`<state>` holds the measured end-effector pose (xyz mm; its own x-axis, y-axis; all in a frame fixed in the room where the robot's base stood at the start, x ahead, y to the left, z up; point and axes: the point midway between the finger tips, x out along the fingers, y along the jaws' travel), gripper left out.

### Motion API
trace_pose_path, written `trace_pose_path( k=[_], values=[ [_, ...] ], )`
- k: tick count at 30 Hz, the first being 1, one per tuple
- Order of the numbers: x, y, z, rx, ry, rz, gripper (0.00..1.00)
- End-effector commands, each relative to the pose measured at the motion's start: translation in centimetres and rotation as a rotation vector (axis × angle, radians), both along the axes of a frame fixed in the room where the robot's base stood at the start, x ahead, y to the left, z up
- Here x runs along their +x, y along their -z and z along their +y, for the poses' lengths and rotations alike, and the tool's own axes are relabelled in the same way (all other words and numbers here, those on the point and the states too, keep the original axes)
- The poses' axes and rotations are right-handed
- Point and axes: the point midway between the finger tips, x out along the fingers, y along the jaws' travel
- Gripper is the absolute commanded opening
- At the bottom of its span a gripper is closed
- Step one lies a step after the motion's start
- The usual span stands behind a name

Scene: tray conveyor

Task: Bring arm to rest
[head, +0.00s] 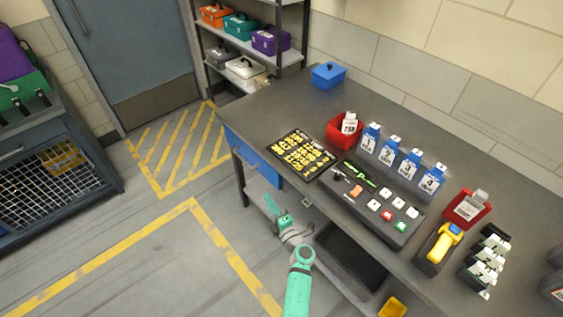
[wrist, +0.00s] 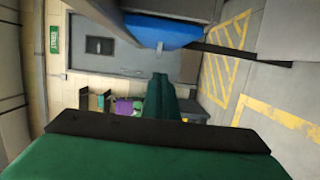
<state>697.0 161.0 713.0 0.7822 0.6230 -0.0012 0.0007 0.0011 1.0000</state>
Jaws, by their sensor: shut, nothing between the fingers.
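My arm is green and grey and reaches up from the bottom of the head view, in front of the grey workbench (head: 262,112). My gripper (head: 279,212) is at its far end, low beside the bench's left front edge, near the blue drawer (head: 256,160). The fingers are small in the head view. In the wrist view my gripper (wrist: 160,80) shows as narrow green fingers together, shut and empty. The wrist view looks sideways toward the grey door (wrist: 125,60), with a blue surface (wrist: 160,32) close above the fingers.
The bench holds a red bin (head: 343,133), a black board with yellow labels (head: 299,155), blue tagged holders (head: 400,160) and a yellow scanner (head: 446,242). A shelf with toolboxes (head: 240,28) stands behind. A dark cabinet (head: 60,135) is at left. Yellow-marked floor (head: 130,240) between is clear.

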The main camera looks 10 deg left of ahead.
Motion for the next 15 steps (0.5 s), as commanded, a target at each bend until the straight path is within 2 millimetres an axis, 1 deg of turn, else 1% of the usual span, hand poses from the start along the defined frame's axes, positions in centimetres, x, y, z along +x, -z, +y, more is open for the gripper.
trace_pose_path(
  k=[5, 8, 11, 14, 15],
  values=[
    [-0.1, 0.0, 0.1, 0.001, -0.001, 0.001, 0.0],
    [-0.8, 0.3, 0.0, 0.017, 0.006, 0.009, 0.0],
    [-2.8, 0.5, -0.5, 0.069, 0.03, 0.028, 0.0],
    [-5.9, 0.6, -1.3, 0.153, 0.072, 0.059, 0.0],
    [-7.4, 0.5, -1.8, 0.191, 0.09, 0.074, 0.0]
  ],
)
